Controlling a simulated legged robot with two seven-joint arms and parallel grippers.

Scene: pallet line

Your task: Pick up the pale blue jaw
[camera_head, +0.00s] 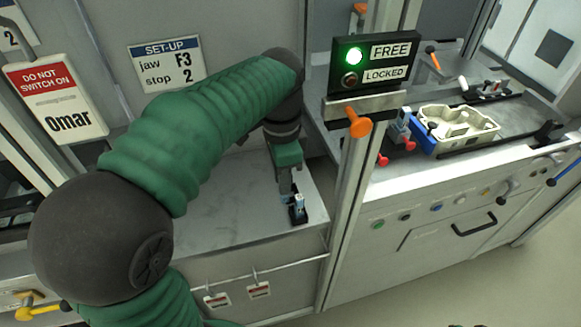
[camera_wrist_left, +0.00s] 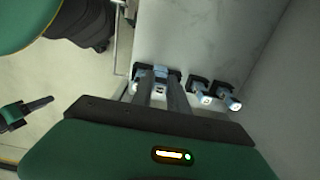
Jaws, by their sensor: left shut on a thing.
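The pale blue jaw (camera_wrist_left: 160,72) sits between the fingertips of my left gripper (camera_wrist_left: 161,84) in the left wrist view, with dark parts beside it. In the head view my left gripper (camera_head: 291,190) points down at the right end of the grey worktop, shut on the jaw (camera_head: 299,200). The fingers hide part of the jaw; I cannot tell whether it is clear of the worktop. A green and dark part at the left of the wrist view looks like my right gripper (camera_wrist_left: 27,113); its fingers do not show clearly.
Two similar dark-and-pale pieces (camera_wrist_left: 199,91) (camera_wrist_left: 229,97) stand right of the held jaw in the wrist view. An upright post with an orange knob (camera_head: 358,124) and a FREE/LOCKED panel (camera_head: 375,62), green lamp lit, are right of my arm. Beyond lies a cream casting (camera_head: 458,127).

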